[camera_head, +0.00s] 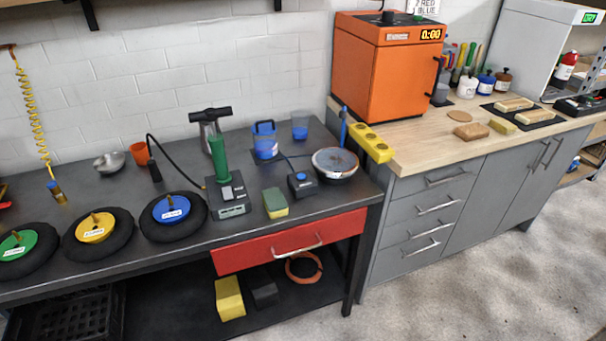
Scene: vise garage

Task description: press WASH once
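I cannot read the word WASH anywhere in view. A grey machine (535,45) stands at the far right on the wooden counter, cut off by the picture's edge. It has a small green lit display (589,17), whose text is too small to read surely. An orange oven (375,75) with a display showing 0:00 (431,34) stands on the counter's left part. Neither of my grippers is in view.
The dark workbench (90,190) holds several wheels, a green pump (219,160), a sponge (275,203), a blue container (265,140) and a round pan (335,163). The wooden counter (425,150) holds bottles, blocks and a black tray (545,118). The floor (480,270) at right is clear.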

